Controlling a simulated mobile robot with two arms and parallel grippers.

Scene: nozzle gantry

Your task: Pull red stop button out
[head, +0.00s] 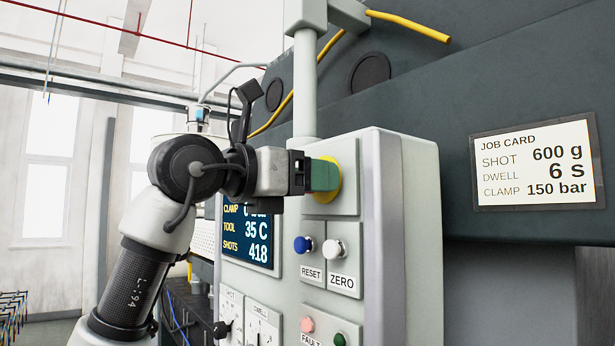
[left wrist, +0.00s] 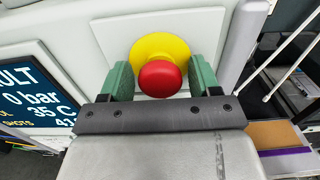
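The red stop button (left wrist: 160,79) is a round red knob on a yellow disc (left wrist: 172,48), mounted on a pale square plate at the top of the control panel. My left gripper (left wrist: 162,74) has its two green fingers on either side of the red knob, with a narrow gap showing at each side. The fingers look open and not pressed on it. In the head view my left gripper (head: 324,175) reaches the panel from the left and hides the red knob; part of the yellow disc (head: 335,188) shows. My right gripper is not in view.
Below the button are a blue RESET button (head: 303,245) and a white ZERO button (head: 334,250). A display (head: 247,236) sits to their left. A grey post (head: 305,85) rises above the panel. A job card (head: 537,163) hangs on the dark machine at right.

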